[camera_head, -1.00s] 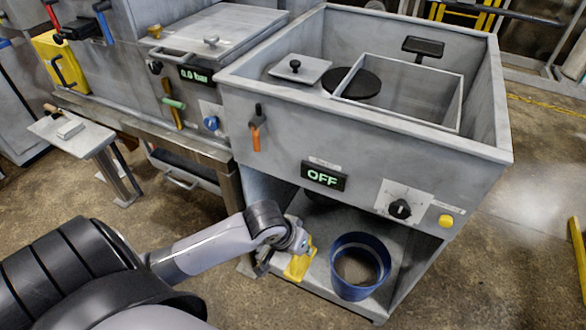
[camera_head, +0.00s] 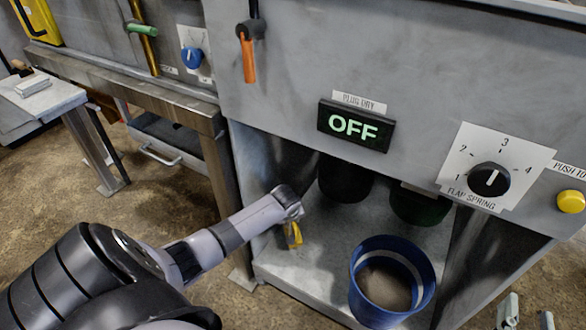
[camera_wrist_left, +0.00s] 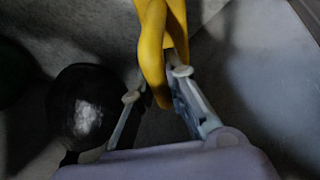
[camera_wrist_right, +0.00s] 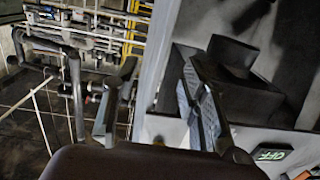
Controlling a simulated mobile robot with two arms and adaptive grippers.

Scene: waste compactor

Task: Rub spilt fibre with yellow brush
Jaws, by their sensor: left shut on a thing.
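The yellow brush (camera_head: 292,234) is at the left of the compactor's lower shelf (camera_head: 315,260); its yellow handle (camera_wrist_left: 153,45) fills the top middle of the left wrist view. My left gripper (camera_wrist_left: 156,85) is shut on this handle; in the head view its wrist mostly hides its fingers. The bristles are hidden, and I cannot tell whether they touch the shelf. I cannot make out spilt fibre on the grey shelf. My right gripper (camera_head: 527,314) shows at the bottom right of the head view; in the right wrist view its fingers (camera_wrist_right: 150,90) are apart and empty.
A blue bucket (camera_head: 363,290) with greyish-brown contents stands on the shelf right of the brush. Dark round parts (camera_head: 345,180) hang above the shelf's back. The panel has an OFF display (camera_head: 355,126), a dial (camera_head: 489,180) and a yellow button (camera_head: 571,201).

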